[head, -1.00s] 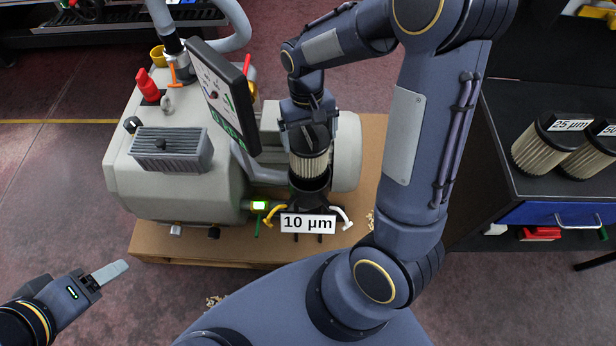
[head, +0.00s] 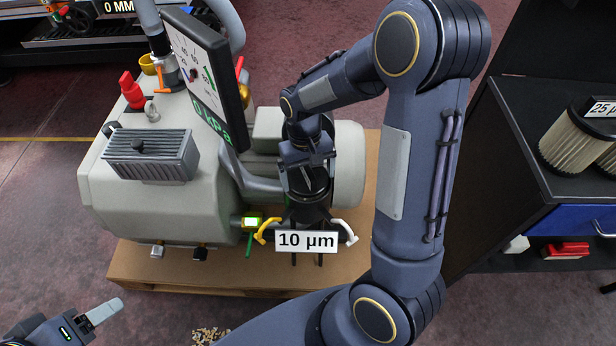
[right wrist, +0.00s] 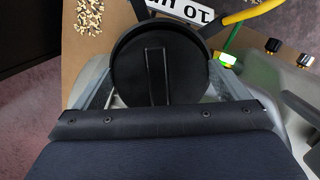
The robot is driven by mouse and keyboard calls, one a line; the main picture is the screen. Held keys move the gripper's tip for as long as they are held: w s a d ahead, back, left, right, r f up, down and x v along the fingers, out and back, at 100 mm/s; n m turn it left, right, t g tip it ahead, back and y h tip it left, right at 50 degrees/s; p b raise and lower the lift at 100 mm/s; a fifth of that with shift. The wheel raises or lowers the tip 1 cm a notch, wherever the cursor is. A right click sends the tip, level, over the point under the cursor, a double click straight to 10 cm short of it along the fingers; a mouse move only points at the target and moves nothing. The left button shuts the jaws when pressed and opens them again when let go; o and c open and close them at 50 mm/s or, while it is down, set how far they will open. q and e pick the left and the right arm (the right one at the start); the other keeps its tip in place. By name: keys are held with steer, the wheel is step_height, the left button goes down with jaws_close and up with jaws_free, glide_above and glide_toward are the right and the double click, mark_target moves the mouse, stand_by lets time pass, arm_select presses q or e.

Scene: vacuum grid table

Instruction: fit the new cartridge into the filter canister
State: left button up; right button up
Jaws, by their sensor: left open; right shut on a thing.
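The filter canister (head: 306,207) is a black upright cylinder with a "10 µm" label (head: 306,241) on its front. My right gripper (head: 309,172) is above its mouth, shut on the black top cap of the cartridge (head: 314,188). In the right wrist view the round cap (right wrist: 185,75) with its raised bar sits between the two fingers. The cartridge's pale pleats are not visible now; its body is down inside the canister. I cannot tell whether it is fully seated. My left gripper (head: 103,313) is open and empty at the lower left, far from the canister.
The grey vacuum pump (head: 165,210) stands on a wooden pallet (head: 190,279) beside the canister. A tilted gauge panel (head: 207,75) rises close to my right arm. A yellow handle (head: 266,230) and a white handle (head: 346,231) flank the label. A spare pleated cartridge (head: 568,145) stands on the right bench.

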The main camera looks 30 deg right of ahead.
steer(key=o, duration=1.2)
steer(key=shift+f, duration=0.1)
